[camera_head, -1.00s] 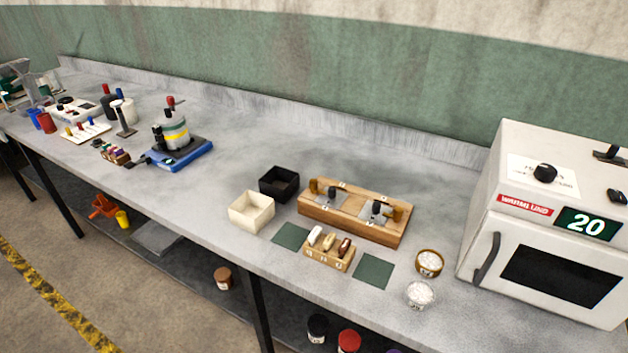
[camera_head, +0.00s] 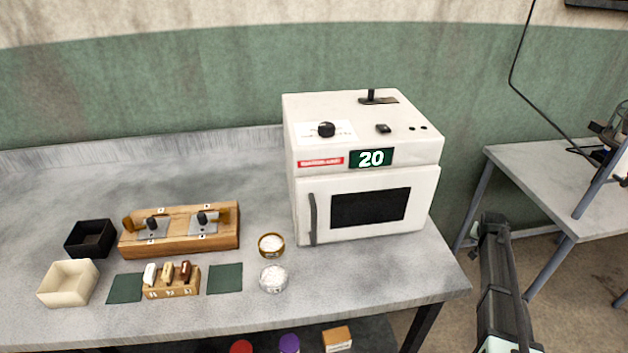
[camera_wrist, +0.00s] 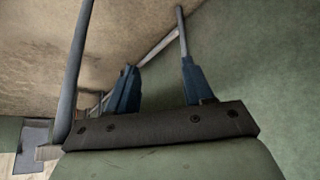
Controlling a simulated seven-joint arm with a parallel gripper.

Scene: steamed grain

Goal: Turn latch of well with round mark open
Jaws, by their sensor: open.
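A wooden block (camera_head: 180,243) sits on the bench in the head view, left of the white oven. It has two metal plates on top, each with a dark upright knob: a left latch (camera_head: 151,223) and a right latch (camera_head: 202,218). Small white labels lie near them, but their marks are too small to read, so I cannot tell which well has the round mark. My gripper (camera_wrist: 157,66) shows in the wrist view with its two blue fingers apart and nothing between them. It is away from the block, which is not in the wrist view.
A white oven (camera_head: 368,170) reading 20 stands right of the block. In front are two small bowls (camera_head: 271,244) (camera_head: 273,279), a small rack (camera_head: 171,285) and green mats (camera_head: 225,279). A black box (camera_head: 90,239) and a cream box (camera_head: 68,284) stand left.

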